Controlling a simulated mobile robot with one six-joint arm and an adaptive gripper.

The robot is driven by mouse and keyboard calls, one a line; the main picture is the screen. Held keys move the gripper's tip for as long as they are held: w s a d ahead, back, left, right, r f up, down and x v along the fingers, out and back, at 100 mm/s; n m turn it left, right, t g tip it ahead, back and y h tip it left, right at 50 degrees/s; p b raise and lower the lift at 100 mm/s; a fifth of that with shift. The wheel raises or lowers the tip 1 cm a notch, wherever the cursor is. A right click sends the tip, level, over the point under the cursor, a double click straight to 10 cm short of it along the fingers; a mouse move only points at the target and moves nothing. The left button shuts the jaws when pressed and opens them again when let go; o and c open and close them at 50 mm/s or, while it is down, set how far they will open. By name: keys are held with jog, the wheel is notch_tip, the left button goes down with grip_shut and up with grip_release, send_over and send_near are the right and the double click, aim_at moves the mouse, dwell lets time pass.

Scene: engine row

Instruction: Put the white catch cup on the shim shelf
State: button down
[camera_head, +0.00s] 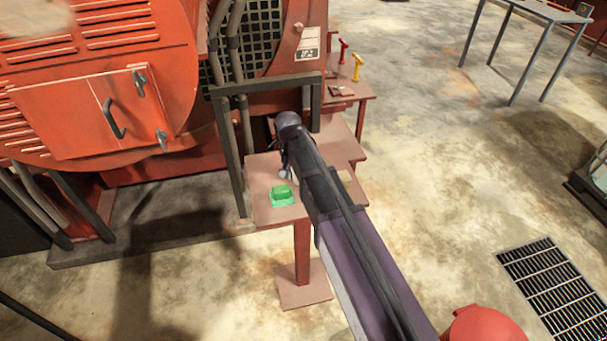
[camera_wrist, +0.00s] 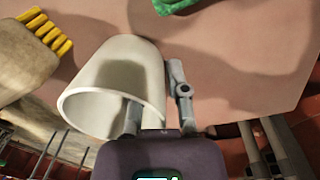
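The white catch cup (camera_wrist: 112,72) fills the left middle of the wrist view, its open rim facing down and left in the picture. My gripper (camera_wrist: 155,95) is at the cup. Its left finger overlaps the cup's open mouth, and its right finger is just outside the right wall, seemingly touching it. Whether the fingers press on the wall is unclear. In the head view, my gripper (camera_head: 285,165) is low over the near reddish-brown table (camera_head: 262,210); the arm covers much of that spot, and the cup cannot be made out. I cannot identify the shim shelf with certainty.
A green object (camera_head: 282,195) sits on the near table, left of my arm. Behind are another small table (camera_head: 368,88) with red (camera_head: 343,50) and yellow (camera_head: 357,66) items, and a dark frame (camera_head: 232,150) beside the orange engine (camera_head: 100,120).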

jog(key=shift+r, duration=0.1)
dwell(0.5)
notch_tip(320, 180, up, 10)
jog(key=p, duration=1)
dwell(1.3)
